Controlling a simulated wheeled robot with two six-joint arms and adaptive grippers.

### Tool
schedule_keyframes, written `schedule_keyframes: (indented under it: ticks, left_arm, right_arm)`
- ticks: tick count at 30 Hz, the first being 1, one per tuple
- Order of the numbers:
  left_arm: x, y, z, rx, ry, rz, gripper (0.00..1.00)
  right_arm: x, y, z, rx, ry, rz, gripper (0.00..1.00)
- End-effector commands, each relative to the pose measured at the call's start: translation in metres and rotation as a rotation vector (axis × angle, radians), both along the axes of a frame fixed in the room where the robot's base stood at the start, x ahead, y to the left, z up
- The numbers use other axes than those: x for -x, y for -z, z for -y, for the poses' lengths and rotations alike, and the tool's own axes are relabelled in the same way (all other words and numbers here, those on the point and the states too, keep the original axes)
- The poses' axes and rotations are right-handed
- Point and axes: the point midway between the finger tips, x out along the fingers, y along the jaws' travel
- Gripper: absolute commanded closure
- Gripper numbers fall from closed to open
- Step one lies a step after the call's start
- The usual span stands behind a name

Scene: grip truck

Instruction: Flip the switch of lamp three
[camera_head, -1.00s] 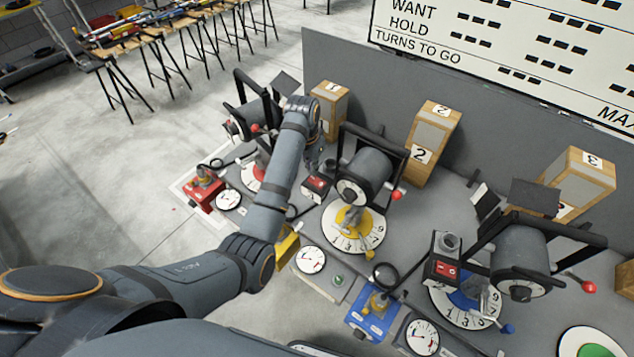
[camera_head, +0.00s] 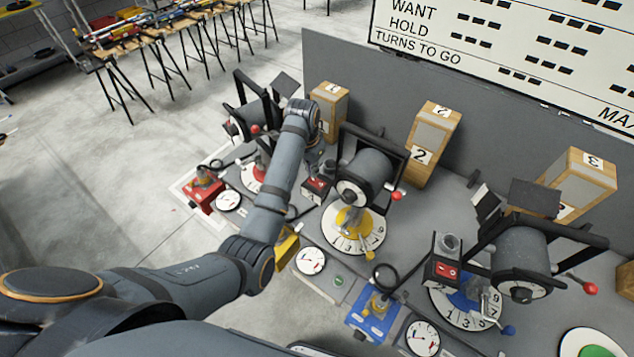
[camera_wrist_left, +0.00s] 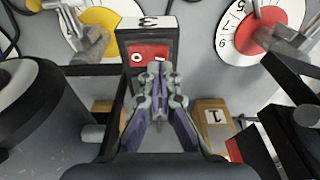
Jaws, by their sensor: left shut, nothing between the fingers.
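A black switch box (camera_wrist_left: 148,38) stands upright in the left wrist view, with an upside-down 3 on its white top label. Its red rocker switch (camera_wrist_left: 148,54) shows a white O at the left; my fingers cover part of it. My left gripper (camera_wrist_left: 160,72) is shut and empty, its tips in front of the red switch. I cannot tell whether they touch it. In the head view this box (camera_head: 316,188) stands between the red and yellow dials, just below my left wrist. My right gripper is not in view.
Drums with cranks stand close on both sides, including the middle drum (camera_head: 364,174). A second black box with a red switch (camera_head: 446,270) stands by the blue dial (camera_head: 462,306). Wooden boxes (camera_head: 434,140) numbered 1, 2 and 3 line the grey back panel (camera_head: 375,90).

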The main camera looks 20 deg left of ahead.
Motion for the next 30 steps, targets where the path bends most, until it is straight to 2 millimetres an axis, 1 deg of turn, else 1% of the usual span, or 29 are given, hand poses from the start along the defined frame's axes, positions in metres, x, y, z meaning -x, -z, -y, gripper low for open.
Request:
schedule_keyframes:
  ticks: [14, 30]
  left_arm:
    - [0.0, 0.0003, 0.0001, 0.0, 0.0, 0.0, 1.0]
    - [0.0, 0.0084, 0.0, 0.0, 0.0, -0.001, 1.0]
  right_arm:
    - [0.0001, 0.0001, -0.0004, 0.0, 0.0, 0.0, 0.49]
    - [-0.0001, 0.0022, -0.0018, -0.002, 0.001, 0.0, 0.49]
